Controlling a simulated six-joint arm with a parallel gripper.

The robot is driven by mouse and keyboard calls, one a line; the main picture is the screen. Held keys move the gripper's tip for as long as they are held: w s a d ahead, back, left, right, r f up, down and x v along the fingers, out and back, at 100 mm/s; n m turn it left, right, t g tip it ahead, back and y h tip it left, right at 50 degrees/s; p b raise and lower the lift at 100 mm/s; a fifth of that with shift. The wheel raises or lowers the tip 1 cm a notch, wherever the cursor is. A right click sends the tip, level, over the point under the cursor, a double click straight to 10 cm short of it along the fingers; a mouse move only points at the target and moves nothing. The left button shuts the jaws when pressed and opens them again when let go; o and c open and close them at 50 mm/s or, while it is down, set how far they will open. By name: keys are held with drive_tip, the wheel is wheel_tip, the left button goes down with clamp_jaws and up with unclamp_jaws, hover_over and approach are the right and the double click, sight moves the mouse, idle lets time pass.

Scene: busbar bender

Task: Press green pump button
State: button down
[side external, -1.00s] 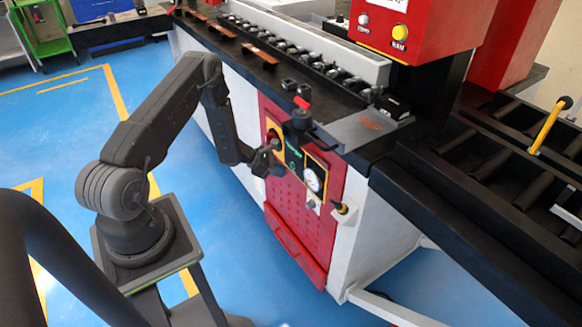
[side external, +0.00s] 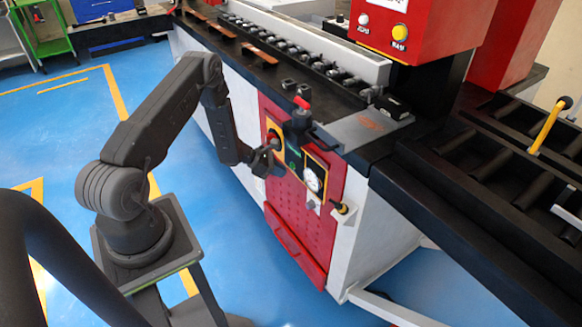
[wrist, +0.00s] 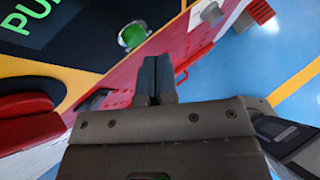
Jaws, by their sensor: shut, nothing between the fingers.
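The green pump button (wrist: 132,36) shows in the wrist view as a green disc in a silver ring on a black panel. Part of the green lettering "PU" (wrist: 35,20) is on the same panel. My gripper (wrist: 154,68) is shut and empty, its fingertips just below the button in the picture. I cannot tell how far the tips are from the panel surface. In the side view my gripper (side external: 275,150) is in front of the control panel on the red cabinet door (side external: 295,210), and it hides part of that panel.
A red knob (wrist: 28,115) on a yellow plate is at the left in the wrist view. The machine's black bench edge (side external: 350,158) overhangs the panel. Blue floor around my base is open.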

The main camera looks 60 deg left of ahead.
drive_tip(key=shift+w, duration=0.15)
idle(0.4)
drive_tip(key=shift+w, duration=0.25)
drive_tip(key=shift+w, duration=0.45)
idle(0.8)
drive_tip(key=shift+s, duration=0.85)
drive_tip(key=shift+s, duration=0.1)
drive_tip(key=s, duration=0.5)
drive_tip(key=shift+w, duration=0.1)
idle(0.6)
